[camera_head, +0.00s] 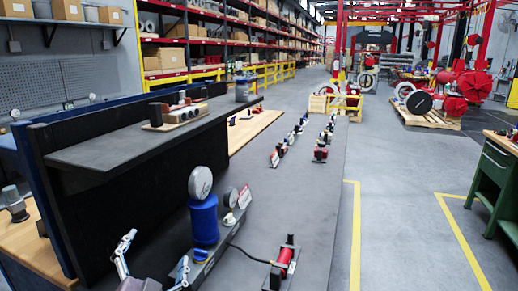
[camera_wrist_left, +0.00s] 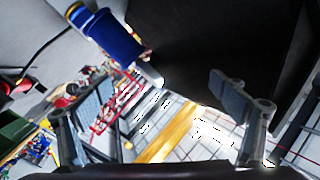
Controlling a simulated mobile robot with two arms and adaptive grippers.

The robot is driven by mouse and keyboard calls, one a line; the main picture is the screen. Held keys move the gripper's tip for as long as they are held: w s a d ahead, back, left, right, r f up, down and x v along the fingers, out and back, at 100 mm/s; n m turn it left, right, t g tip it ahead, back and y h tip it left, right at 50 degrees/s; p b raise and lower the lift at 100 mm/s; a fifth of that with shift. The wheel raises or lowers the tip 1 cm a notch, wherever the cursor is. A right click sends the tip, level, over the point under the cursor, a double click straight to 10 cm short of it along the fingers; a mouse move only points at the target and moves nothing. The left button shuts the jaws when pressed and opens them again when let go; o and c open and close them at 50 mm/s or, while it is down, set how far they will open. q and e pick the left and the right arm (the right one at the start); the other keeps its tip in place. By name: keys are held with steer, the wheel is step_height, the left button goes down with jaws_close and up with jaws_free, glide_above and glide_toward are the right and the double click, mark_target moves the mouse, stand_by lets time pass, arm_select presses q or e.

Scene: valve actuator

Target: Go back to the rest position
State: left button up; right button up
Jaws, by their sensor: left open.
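My left gripper (camera_head: 154,262) is at the bottom left of the head view, in front of the dark workbench. It is open, with its two fingers spread and nothing between them. In the left wrist view the gripper (camera_wrist_left: 163,105) also shows wide apart and empty. A blue cylinder (camera_head: 204,222) with a round gauge (camera_head: 200,182) on top stands on the bench, a little right of and beyond the gripper, apart from it. The cylinder shows tilted at the top left of the wrist view (camera_wrist_left: 112,42). My right gripper is not in view.
A red and black device (camera_head: 285,263) with a cable lies on the grey bench top (camera_head: 305,205). Several small red and black parts stand farther along it. A raised dark shelf (camera_head: 140,145) runs along the left. A green cabinet (camera_head: 495,180) stands right, across clear floor.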

arm_select(q)
steer(key=s+a+f+n+g, duration=0.1)
steer(key=s+f+n+g, duration=0.35)
steer(key=f, duration=0.75)
steer(key=s+d+f+g+h, duration=0.1)
steer(key=s+f+g, duration=0.2)
steer(key=s+f, duration=0.45)
steer(key=s+d+f+g, duration=0.2)
steer(key=s+f+g, duration=0.2)
steer(key=s, duration=0.6)
steer(key=s+d+f+g+h, duration=0.1)
steer(key=s+f+g, duration=0.2)
steer(key=s+f, duration=0.45)
steer(key=s+f+g, duration=0.1)
steer(key=s+f, duration=0.1)
steer(key=f, duration=1.1)
steer(key=s+f+g, duration=0.1)
steer(key=s+f, duration=0.1)
steer(key=f, duration=1.1)
steer(key=s+a+f, duration=0.3)
steer(key=s+f, duration=1.1)
steer(key=s, duration=0.2)
steer(key=shift+g, duration=0.35)
steer(key=shift+s, duration=0.1)
